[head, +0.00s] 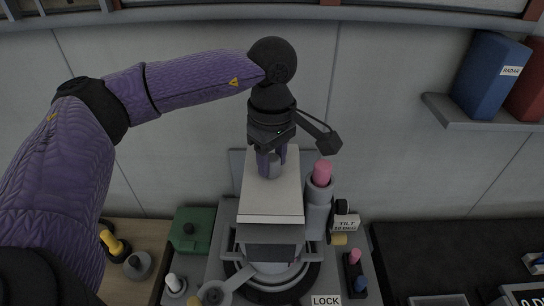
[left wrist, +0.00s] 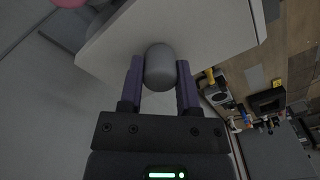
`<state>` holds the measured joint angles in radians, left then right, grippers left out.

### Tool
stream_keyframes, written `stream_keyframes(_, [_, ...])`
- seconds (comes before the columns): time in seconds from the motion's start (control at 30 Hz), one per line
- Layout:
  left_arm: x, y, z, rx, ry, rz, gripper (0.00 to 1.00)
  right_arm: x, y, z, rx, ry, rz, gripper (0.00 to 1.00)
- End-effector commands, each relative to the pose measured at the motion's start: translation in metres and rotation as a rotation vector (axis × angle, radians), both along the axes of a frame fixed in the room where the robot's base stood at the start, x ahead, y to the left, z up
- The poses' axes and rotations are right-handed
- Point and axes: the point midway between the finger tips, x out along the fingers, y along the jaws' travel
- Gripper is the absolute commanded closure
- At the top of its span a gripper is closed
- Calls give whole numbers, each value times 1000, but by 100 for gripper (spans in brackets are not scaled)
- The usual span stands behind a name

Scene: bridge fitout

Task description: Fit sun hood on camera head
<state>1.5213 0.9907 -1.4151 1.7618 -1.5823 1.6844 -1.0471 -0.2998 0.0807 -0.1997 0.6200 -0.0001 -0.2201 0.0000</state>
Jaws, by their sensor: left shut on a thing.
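The sun hood (head: 272,203) is a pale, flat-topped cover with a grey knob on top. It lies over the grey camera head (head: 270,245) at the middle of the head view; I cannot tell whether it is fully seated. My left gripper (head: 271,164) comes down from above and is shut on the grey knob. In the left wrist view the knob (left wrist: 160,68) sits between the two purple fingers (left wrist: 160,85), with the pale hood plate (left wrist: 205,28) beyond it. The knob's far end is hidden. My right gripper is not in view.
A grey cylinder with a pink top (head: 322,174) stands close to the hood's right side, near a "TILT SEIZED" label (head: 346,224). A green box (head: 192,230) is at left. A shelf (head: 480,112) with a blue binder (head: 490,75) is at right. The wall is close behind.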

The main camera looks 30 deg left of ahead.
Motion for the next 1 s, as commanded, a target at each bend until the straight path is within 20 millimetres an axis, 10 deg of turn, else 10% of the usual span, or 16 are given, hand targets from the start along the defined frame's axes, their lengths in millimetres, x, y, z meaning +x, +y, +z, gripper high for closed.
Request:
stream_keyframes(0.9, [0,0,-10,0,0,0,100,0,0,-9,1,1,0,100])
stream_keyframes(0.93, [0,0,-10,0,0,0,54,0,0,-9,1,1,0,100])
stream_keyframes(1.0, [0,0,-10,0,0,0,39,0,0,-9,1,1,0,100])
